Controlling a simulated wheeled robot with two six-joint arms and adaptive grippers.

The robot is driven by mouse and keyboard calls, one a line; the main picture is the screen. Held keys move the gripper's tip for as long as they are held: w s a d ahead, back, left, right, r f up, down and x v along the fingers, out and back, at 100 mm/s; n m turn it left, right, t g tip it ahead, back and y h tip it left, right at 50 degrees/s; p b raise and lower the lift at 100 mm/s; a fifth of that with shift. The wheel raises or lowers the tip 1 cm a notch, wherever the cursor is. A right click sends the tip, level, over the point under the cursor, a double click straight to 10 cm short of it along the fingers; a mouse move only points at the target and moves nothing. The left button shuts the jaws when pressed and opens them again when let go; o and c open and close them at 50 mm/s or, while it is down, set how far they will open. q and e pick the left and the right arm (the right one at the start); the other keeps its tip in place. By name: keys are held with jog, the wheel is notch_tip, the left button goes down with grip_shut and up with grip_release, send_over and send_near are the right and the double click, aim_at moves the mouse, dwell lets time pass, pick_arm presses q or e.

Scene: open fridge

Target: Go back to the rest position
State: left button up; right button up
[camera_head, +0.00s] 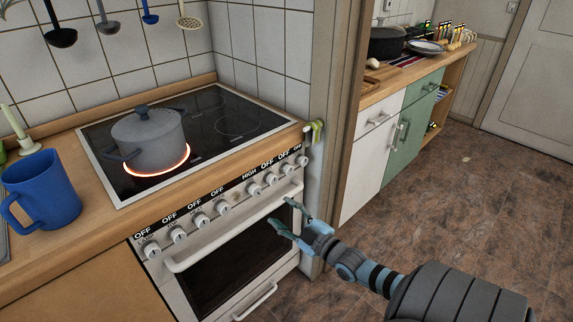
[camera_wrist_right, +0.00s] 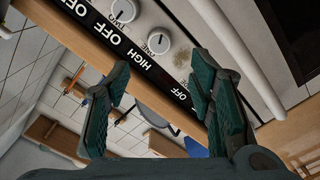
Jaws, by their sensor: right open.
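My right gripper (camera_head: 283,215) is in front of the stove's oven door in the head view, its arm coming in from the lower right. It is open, with nothing between its fingers. In the right wrist view its two dark green fingers (camera_wrist_right: 160,108) are spread apart, with the stove's knob panel (camera_wrist_right: 140,50) beyond them. My left gripper does not show in either view.
A grey lidded pot (camera_head: 148,140) stands on a glowing red burner of the stove (camera_head: 203,122). A blue mug (camera_head: 42,190) is on the wooden counter at left. The oven handle (camera_head: 235,228) is close to my right gripper. Brown floor (camera_head: 440,205) is clear at right.

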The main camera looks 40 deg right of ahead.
jog(key=shift+s, duration=0.35)
